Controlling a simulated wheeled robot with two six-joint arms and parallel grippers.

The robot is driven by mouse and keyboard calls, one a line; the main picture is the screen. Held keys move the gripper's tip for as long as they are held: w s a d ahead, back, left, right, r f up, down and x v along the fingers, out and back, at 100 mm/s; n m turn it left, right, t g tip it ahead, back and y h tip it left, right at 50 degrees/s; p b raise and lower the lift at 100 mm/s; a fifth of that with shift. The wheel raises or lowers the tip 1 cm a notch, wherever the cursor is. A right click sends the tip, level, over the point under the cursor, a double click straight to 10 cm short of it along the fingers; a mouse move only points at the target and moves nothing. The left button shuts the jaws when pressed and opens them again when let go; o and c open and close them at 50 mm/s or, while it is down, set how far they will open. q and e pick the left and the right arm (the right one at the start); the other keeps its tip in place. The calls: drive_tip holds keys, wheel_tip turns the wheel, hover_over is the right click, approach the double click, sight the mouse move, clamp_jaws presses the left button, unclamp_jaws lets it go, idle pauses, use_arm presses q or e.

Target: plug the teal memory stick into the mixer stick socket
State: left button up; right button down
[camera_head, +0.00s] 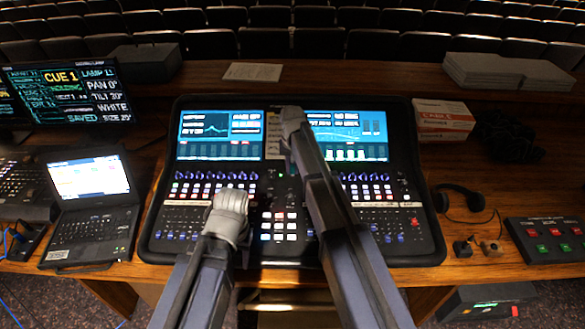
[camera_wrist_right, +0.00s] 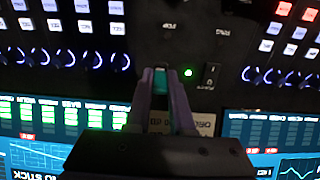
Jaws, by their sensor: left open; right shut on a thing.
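The mixer (camera_head: 160,205) is a large dark desk with two lit screens, standing in the middle of the table. My right gripper (camera_head: 293,118) is over its upper middle, between the screens. In the right wrist view, the right gripper (camera_wrist_right: 160,78) is shut on the teal memory stick (camera_wrist_right: 160,84), its tip pointing at the black panel beside a green light. The stick socket is hidden around the stick's tip; I cannot tell whether the stick is in it or just short of it. My left gripper (camera_head: 230,203) is open and empty over the mixer's lower left part.
A laptop (camera_head: 92,205) and a monitor (camera_head: 70,95) stand at the left. Headphones (camera_head: 460,198), a white-orange box (camera_head: 443,118) and a button box (camera_head: 548,240) are at the right. A paper (camera_head: 253,72) lies behind the mixer. A power switch (camera_wrist_right: 211,75) is close to the right gripper.

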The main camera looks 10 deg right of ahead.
drive_tip(key=shift+f+b, duration=0.5)
drive_tip(key=shift+f, duration=0.05)
drive_tip(key=c, duration=0.7)
unclamp_jaws()
drive_tip(key=shift+r, duration=0.2)
drive_tip(key=r+p, duration=0.7)
drive_tip(key=p, duration=0.1)
drive_tip(key=shift+s+r, duration=0.3)
drive_tip(key=shift+s, duration=0.05)
drive_tip(key=s+a+f+n+b, duration=0.1)
drive_tip(key=s+a+n, duration=0.1)
drive_tip(key=s, duration=0.8)
drive_tip(key=s+a+f+n+g+b, duration=0.1)
drive_tip(key=s+a, duration=0.3)
drive_tip(key=s, duration=0.6)
drive_tip(key=s+a+f+n+h+b, duration=0.1)
drive_tip(key=s+a+f+n+b, duration=0.1)
drive_tip(key=s, duration=0.8)
drive_tip(key=shift+s+a+f+n+b, duration=0.2)
drive_tip(key=shift+a+f+n+b, duration=0.2)
drive_tip(key=shift+a+n, duration=0.1)
